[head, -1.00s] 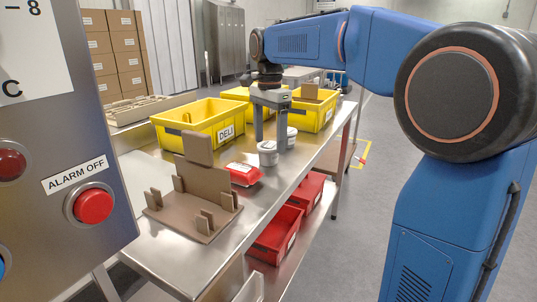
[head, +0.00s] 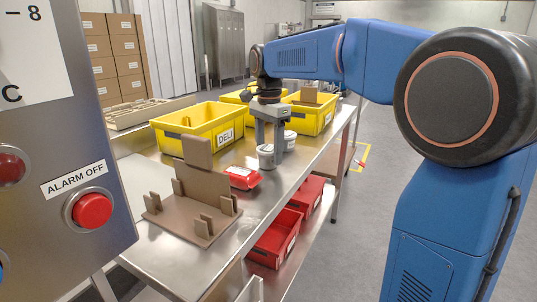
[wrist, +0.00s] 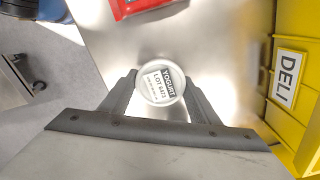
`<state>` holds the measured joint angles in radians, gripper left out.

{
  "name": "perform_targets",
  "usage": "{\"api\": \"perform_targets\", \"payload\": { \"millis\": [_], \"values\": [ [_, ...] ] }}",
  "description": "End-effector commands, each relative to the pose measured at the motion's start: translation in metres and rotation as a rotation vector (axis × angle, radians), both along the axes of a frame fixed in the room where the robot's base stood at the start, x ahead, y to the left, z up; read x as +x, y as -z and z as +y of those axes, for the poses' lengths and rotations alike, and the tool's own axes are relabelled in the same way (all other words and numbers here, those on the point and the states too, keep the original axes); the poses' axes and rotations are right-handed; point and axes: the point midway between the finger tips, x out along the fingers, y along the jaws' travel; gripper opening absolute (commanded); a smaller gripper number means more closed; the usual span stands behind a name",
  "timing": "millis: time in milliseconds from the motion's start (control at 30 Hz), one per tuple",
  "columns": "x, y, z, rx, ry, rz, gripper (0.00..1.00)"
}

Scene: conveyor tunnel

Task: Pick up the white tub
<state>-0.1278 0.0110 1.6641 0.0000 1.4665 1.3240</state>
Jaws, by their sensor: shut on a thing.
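The white tub (wrist: 160,82) is a small round pot with a white lid, and its label reads YOGURT. In the wrist view it sits between the two fingertips of my gripper (wrist: 160,88), which is shut on it from both sides. In the head view the tub (head: 265,156) stands on the steel table at the lower end of my gripper (head: 269,142). The gripper points straight down. No gap shows between the tub and the table. A second white tub (head: 290,140) stands just behind and to the right.
A red packet (head: 242,177) lies near the tub, beside a brown board stand (head: 203,190). Yellow bins, one marked DELI (head: 197,132), stand at the back and left. Red bins (head: 275,243) sit on the lower shelf. A panel with red buttons (head: 92,210) fills the left foreground.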

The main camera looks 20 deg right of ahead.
Motion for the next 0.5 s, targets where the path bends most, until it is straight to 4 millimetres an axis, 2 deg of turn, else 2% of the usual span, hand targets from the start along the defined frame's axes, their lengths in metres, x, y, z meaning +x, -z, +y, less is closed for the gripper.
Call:
{"api": "perform_targets", "payload": {
  "millis": [167, 500],
  "values": [
    [0.001, -0.019, 0.000, 0.000, 0.000, -0.003, 0.30],
    [0.001, -0.078, 0.000, 0.000, 0.000, -0.002, 0.30]
  ]
}}
